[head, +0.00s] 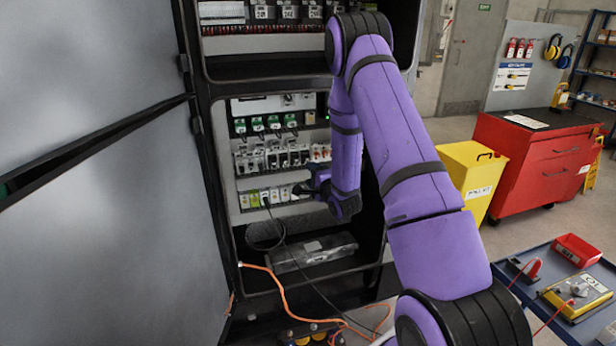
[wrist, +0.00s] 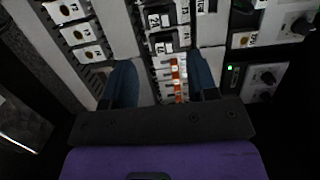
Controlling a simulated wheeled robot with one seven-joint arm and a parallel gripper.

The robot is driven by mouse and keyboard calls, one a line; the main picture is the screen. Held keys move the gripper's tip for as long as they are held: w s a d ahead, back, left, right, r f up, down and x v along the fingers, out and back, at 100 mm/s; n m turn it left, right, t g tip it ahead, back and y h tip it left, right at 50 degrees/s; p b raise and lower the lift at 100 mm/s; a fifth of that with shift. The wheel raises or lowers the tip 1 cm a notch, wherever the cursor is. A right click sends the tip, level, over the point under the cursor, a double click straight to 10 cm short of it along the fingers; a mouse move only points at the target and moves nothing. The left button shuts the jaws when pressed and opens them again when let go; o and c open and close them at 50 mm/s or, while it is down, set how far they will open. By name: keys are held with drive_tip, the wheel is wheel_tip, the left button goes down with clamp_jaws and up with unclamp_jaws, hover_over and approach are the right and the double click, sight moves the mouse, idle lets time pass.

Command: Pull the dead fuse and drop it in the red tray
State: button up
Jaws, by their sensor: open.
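My gripper (head: 306,188) reaches into the open cabinet, at the right of its lower row of small modules (head: 255,198). In the wrist view my gripper (wrist: 163,80) is open, with its two dark blue fingers well apart. Between the fingers lie white modules, one with an orange-red strip (wrist: 176,80). I cannot tell whether the fingers touch any of them. I cannot tell which module is the dead fuse. The red tray (head: 577,250) sits on a blue cart at the lower right of the head view, far from my gripper.
The grey cabinet door (head: 90,200) stands open at the left. Orange cable (head: 290,292) and a black cable hang in front of the cabinet. The blue cart (head: 530,262) also bears a yellow box (head: 580,294). A yellow bin (head: 468,172) and red tool cabinet (head: 535,160) stand behind.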

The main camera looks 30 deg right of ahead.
sight(298, 162)
drive_tip(key=shift+w+d, duration=0.2)
drive_tip(key=shift+w, duration=2.3)
drive_tip(key=shift+w+d, duration=0.2)
drive_tip(key=shift+w, duration=2.25)
drive_tip(key=c, duration=0.9)
drive_tip(key=shift+c, duration=0.2)
drive_tip(key=shift+s+a, duration=0.1)
drive_tip(key=shift+s, duration=0.3)
drive_tip(key=shift+s+a, duration=0.1)
drive_tip(key=shift+s, duration=0.2)
drive_tip(key=shift+s+a, duration=0.1)
drive_tip(key=shift+s, duration=0.35)
drive_tip(key=shift+s+a, duration=0.25)
drive_tip(key=shift+s, duration=0.5)
drive_tip(key=shift+s+a, duration=0.2)
drive_tip(key=shift+s, duration=0.6)
drive_tip(key=shift+s+a, duration=0.25)
drive_tip(key=shift+s, duration=0.5)
